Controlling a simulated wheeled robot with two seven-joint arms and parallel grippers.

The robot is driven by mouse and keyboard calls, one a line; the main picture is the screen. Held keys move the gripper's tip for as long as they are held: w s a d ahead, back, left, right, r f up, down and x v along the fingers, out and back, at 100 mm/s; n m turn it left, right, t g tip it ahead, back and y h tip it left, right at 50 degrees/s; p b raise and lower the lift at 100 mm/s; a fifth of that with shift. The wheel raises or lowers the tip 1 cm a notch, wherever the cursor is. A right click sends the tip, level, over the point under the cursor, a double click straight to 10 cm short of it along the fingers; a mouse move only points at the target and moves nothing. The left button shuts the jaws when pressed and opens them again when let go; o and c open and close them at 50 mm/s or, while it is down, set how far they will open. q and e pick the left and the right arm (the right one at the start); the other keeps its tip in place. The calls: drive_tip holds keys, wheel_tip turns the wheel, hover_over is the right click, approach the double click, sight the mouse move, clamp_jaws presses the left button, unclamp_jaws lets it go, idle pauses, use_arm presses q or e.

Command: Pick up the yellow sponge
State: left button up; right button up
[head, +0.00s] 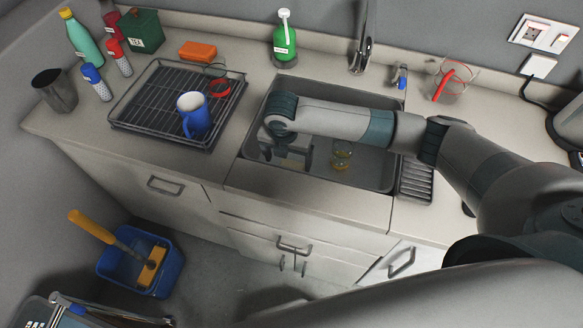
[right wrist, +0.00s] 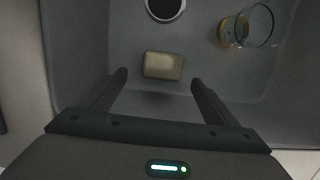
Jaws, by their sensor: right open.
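A pale yellowish sponge (right wrist: 163,66) lies on the floor of the grey sink (right wrist: 85,40) in the right wrist view. My right gripper (right wrist: 159,78) is open above it, with one fingertip to each side of the sponge in the picture and none seen touching it. In the head view my right arm reaches from the right over the sink (head: 362,172), and the right gripper (head: 288,156) points down inside its left part. There the wrist and gripper largely hide the sponge. My left gripper is not in view.
In the sink, a glass (right wrist: 257,25) lies to the right of the sponge, and a round drain (right wrist: 165,8) is beyond it. A dish rack (head: 140,118) with a blue mug (head: 196,118) stands left of the sink. A green soap bottle (head: 284,40) stands behind it.

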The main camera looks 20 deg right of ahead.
sight(292, 165)
drive_tip(key=shift+w+f, duration=0.15)
drive_tip(key=shift+f, duration=0.85)
drive_tip(key=shift+d+f+p, duration=0.15)
drive_tip(key=shift+p, duration=0.15)
drive_tip(key=shift+d+f, duration=0.15)
drive_tip(key=shift+f, duration=0.1)
drive_tip(key=f, duration=0.1)
drive_tip(key=p, duration=0.1)
drive_tip(key=f, duration=0.1)
drive_tip(key=shift+w+d+f+p, duration=0.35)
drive_tip(key=shift+d+p, duration=0.05)
drive_tip(key=shift+w+f, duration=0.15)
drive_tip(key=shift+f, duration=0.6)
drive_tip(key=c, duration=1.2)
